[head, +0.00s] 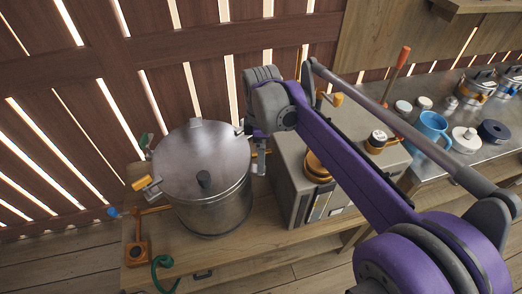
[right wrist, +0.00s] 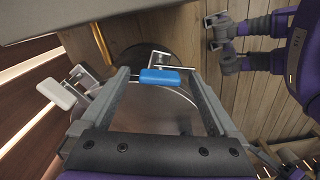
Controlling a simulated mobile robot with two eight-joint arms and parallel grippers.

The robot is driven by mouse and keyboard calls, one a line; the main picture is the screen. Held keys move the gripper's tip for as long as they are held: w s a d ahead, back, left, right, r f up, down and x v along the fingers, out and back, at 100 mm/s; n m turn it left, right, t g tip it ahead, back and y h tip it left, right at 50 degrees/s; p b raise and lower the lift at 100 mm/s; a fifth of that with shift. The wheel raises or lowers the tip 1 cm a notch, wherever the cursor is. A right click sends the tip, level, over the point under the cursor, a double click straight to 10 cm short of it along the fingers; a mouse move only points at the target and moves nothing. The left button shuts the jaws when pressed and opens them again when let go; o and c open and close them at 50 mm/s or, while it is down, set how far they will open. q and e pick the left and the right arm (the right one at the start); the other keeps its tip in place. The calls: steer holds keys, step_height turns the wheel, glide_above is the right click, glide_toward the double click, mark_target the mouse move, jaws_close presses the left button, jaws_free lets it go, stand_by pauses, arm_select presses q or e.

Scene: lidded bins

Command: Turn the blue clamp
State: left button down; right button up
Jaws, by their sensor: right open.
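The blue clamp (right wrist: 160,76) is on a metal bracket at the pot's rim. In the right wrist view, its blue handle lies between the tips of my open right gripper (right wrist: 156,74), with gaps at both sides. In the head view, I cannot make out this clamp by my right gripper (head: 260,158), at the pot's right side. A jointed grey-and-purple arm part shows at the upper right of the wrist view.
A white-handled clamp (right wrist: 56,94) sits elsewhere on the rim. A grey box (head: 285,195) with a brass fitting stands close to the pot's right. A blue-knobbed orange pipe (head: 140,212) and green hose (head: 163,270) are at the left. A blue mug (head: 429,130) stands farther right.

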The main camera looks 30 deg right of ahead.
steer(key=c, duration=1.4)
steer(key=m+p, duration=0.1)
steer(key=m, duration=0.3)
steer(key=shift+r, duration=0.1)
steer(key=m+p, duration=0.1)
steer(key=m, duration=0.4)
steer(key=shift+p, duration=0.3)
steer(key=m, duration=0.5)
steer(key=shift+a+m+p, duration=0.1)
steer(key=shift+m+p, duration=0.25)
steer(key=shift+m, duration=0.05)
steer(key=m, duration=0.4)
steer(key=shift+m, duration=0.7)
